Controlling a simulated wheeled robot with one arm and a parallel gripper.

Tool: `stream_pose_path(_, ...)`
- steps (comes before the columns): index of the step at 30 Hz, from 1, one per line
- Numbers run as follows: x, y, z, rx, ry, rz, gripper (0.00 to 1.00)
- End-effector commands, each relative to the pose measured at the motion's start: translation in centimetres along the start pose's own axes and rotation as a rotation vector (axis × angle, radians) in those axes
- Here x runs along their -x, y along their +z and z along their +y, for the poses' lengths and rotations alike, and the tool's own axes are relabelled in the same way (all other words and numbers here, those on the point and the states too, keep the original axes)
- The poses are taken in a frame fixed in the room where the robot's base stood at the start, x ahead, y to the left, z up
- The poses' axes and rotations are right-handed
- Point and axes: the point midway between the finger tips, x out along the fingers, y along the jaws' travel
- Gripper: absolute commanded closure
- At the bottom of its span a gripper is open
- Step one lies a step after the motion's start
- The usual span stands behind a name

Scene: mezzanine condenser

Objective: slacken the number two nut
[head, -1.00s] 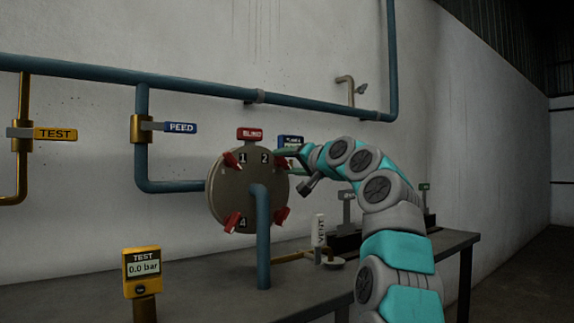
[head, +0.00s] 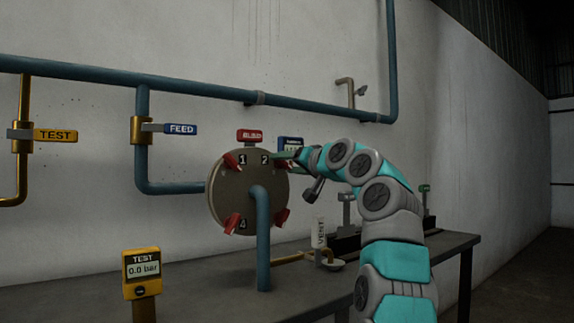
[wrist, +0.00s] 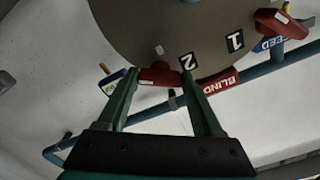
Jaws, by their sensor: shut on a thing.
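A round grey-brown end plate (head: 228,205) carries red wing nuts near its rim, with number labels beside them. The number 2 label (wrist: 188,62) is in the wrist view, beside a red nut (wrist: 158,76). My gripper (wrist: 160,72) has its two green fingers on either side of this nut, shut on it. In the head view my gripper (head: 284,155) reaches the plate's upper right from the right and hides most of that nut. The nut by label 1 (head: 231,160) is at the upper left. Two other red nuts show lower down, at left (head: 232,222) and right (head: 282,217).
A blue pipe (head: 263,235) rises in front of the plate. A red BLIND tag (head: 250,135) and a blue tag (head: 290,142) are above it. The yellow TEST gauge (head: 141,265) reads 0.0 bar. A VENT handle (head: 319,233) stands on the bench (head: 210,285).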

Motion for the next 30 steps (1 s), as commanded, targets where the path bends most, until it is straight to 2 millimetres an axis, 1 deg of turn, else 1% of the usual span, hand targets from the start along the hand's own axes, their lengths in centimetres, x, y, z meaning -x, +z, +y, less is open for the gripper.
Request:
stream_pose_path(1, -0.1, 0.1, 0.0, -0.001, 0.0, -0.002, 0.88)
stream_pose_path(2, -0.1, 0.1, 0.0, -0.001, 0.0, -0.002, 0.29)
stream_pose_path(9, 0.0, 0.0, 0.0, -0.001, 0.0, -0.001, 0.03)
stream_pose_path(17, 0.0, 0.0, 0.0, -0.001, 0.0, 0.0, 0.03)
stream_pose_path(20, 0.4, 0.1, 0.1, -0.001, 0.0, 0.0, 0.03)
stream_pose_path(23, 1.3, 0.2, 0.1, 0.0, -0.001, 0.0, 0.03)
stream_pose_path(26, 2.5, 0.4, 0.2, -0.001, -0.001, 0.002, 0.03)
stream_pose_path(30, 5.0, 0.3, 0.2, 0.001, -0.001, 0.004, 0.03)
